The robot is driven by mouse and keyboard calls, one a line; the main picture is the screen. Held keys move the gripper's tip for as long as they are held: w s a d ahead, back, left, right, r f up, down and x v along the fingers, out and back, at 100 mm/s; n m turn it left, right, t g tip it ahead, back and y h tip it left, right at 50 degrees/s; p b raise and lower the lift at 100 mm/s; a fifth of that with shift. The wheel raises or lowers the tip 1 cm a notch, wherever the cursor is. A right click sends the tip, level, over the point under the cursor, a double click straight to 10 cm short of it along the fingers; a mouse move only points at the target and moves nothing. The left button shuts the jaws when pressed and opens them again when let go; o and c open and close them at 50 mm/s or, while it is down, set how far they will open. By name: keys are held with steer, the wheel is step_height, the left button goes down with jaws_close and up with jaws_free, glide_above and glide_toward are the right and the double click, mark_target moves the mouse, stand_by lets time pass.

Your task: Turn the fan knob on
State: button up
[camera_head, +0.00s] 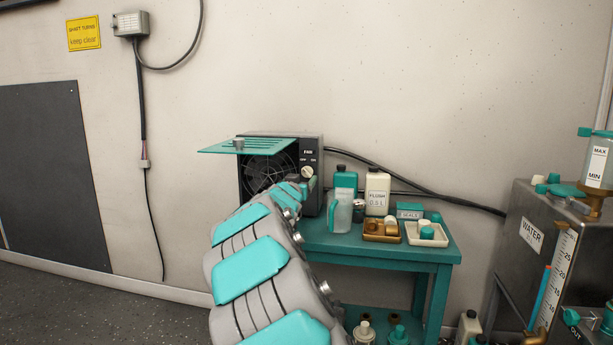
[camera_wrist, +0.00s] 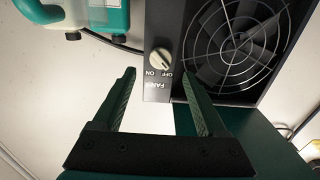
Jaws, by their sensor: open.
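The fan (camera_head: 282,165) is a dark box with a round grille on the teal bench. Its pale knob (camera_head: 307,172) is on the front panel, below the OFF and ON labels. In the wrist view, which shows the panel upside down, the knob (camera_wrist: 159,58) lies just beyond the fingertips. I cannot tell for certain which label the knob points to. My gripper (camera_wrist: 158,74) is open and empty, with its two dark fingers spread to either side of the knob's line, apparently not touching it. In the head view my arm hides part of the fan front.
A teal slotted plate (camera_head: 246,145) sticks out left at the fan's top. Bottles, including a white flush bottle (camera_head: 377,191), and small trays stand right of the fan on the bench (camera_head: 385,254). A metal water tank (camera_head: 535,235) stands further right.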

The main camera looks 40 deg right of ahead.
mark_target(306, 173)
steer(key=shift+p+x, duration=0.8)
steer(key=shift+x, duration=2.7)
steer(key=shift+c, duration=0.3)
jaws_close()
